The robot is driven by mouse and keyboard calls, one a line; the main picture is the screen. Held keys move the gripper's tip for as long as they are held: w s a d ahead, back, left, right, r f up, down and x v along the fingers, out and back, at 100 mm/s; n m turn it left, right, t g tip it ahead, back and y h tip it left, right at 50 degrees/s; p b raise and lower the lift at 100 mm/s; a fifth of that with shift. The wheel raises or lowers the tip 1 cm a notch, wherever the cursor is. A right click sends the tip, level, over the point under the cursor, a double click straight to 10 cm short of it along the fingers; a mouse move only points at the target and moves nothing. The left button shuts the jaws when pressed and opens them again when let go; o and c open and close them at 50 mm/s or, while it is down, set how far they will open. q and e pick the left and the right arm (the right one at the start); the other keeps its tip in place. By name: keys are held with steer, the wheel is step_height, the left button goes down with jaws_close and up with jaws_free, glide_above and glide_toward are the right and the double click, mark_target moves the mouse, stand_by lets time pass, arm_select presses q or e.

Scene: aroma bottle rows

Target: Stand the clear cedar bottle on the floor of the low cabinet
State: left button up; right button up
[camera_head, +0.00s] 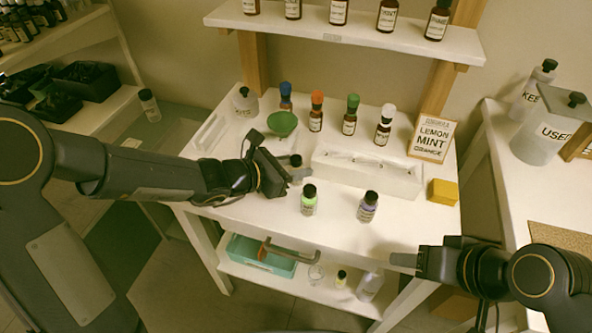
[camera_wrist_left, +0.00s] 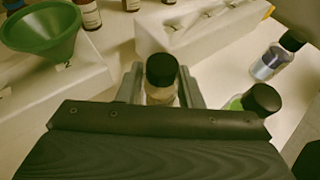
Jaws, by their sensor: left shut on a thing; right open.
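My left gripper (camera_head: 290,176) is shut on a small black-capped bottle (camera_wrist_left: 161,82) above the worktable. In the left wrist view a finger stands on each side of the bottle, which looks clear with pale contents. Its label is not readable, so I cannot confirm cedar. In the head view this bottle (camera_head: 296,160) is partly hidden by my gripper. A low greenish glassy surface (camera_head: 185,125) lies at the left behind my left arm and may be part of the low cabinet; its inside is not visible. My right gripper (camera_head: 403,264) is open and empty at the table's front right.
A white rack (camera_head: 365,174), green funnel (camera_head: 282,123) and yellow block (camera_head: 443,192) are nearby. Another clear bottle (camera_head: 149,105) stands at left. The lower shelf holds a teal tray (camera_head: 250,254).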

arm_select(q)
steer(key=shift+c, duration=0.6)
steer(key=shift+r, duration=0.1)
